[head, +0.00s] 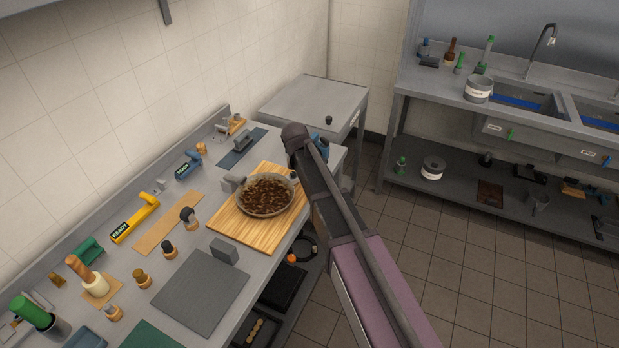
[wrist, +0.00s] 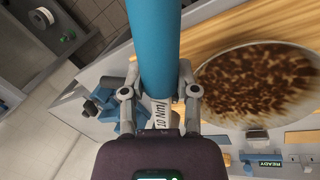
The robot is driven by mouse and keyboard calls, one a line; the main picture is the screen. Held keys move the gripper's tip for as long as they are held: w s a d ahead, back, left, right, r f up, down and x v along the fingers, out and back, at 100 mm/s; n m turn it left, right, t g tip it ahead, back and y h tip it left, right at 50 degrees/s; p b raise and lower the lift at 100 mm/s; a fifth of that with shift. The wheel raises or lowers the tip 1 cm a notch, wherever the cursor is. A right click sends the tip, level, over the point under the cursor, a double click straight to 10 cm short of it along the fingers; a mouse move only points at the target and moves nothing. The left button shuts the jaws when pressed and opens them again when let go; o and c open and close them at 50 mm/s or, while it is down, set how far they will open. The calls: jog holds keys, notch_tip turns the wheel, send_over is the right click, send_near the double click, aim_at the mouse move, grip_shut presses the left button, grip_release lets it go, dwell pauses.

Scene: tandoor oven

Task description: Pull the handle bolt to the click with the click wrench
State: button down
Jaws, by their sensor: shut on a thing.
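The click wrench (wrist: 155,40) shows in the wrist view as a thick blue handle with a white "10 Nm" label. My gripper (wrist: 160,92) is shut on it, one finger on each side near the label. The wrench's working end is out of view. A round pan (head: 266,195) of brown food stands on a wooden board; it also shows at the right of the wrist view (wrist: 255,85), apart from the wrench. A grey handle fitting (head: 232,183) is at the pan's left rim. I cannot make out the handle bolt.
The wooden board (head: 240,228) lies on the counter. A yellow READY tool (head: 134,219), a blue READY tool (head: 188,165), small pots and a grey mat (head: 201,292) lie around it. A sink bench (head: 405,82) stands right, across open floor.

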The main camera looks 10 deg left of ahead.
jog(key=shift+r+p, duration=1.2)
jog(key=shift+r, duration=0.4)
jog(key=shift+f, duration=0.2)
jog(key=shift+f+b, duration=1.1)
jog(key=shift+b, duration=0.15)
